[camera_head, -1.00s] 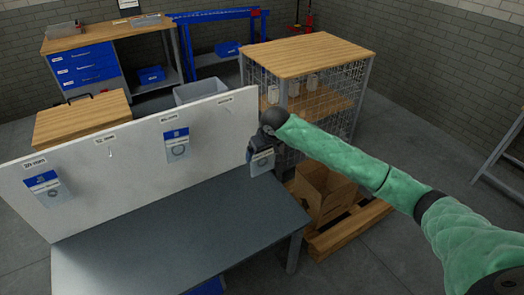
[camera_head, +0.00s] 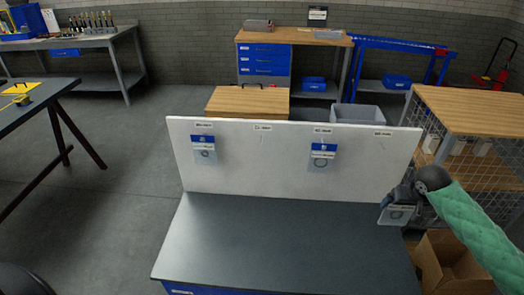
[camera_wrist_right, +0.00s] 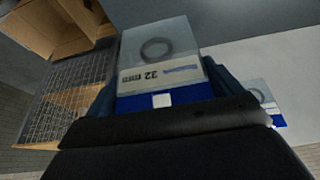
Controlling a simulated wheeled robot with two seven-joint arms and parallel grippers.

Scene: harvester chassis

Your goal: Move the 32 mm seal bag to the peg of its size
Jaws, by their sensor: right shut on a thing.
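My right gripper (camera_head: 399,196) is shut on the 32 mm seal bag (camera_head: 396,214), a clear bag with a dark ring, hanging low by the white board's (camera_head: 260,175) right end. In the wrist view the bag (camera_wrist_right: 160,55) reads "32 mm", its blue top edge between my fingers (camera_wrist_right: 165,98). The board has a row of small labels. Other blue-topped bags hang under the first label (camera_head: 204,152) and the third label (camera_head: 322,157). No bag hangs under the second label (camera_head: 262,128) or the fourth label (camera_head: 382,133). Label text is too small to read. My left gripper is not in view.
A dark table (camera_head: 285,240) with a clear top stands before the board. A cardboard box (camera_head: 450,262) and a wire cage with a wooden top (camera_head: 470,110) are at the right. A grey bin (camera_head: 357,114) and wooden-topped cabinet (camera_head: 247,102) stand behind the board.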

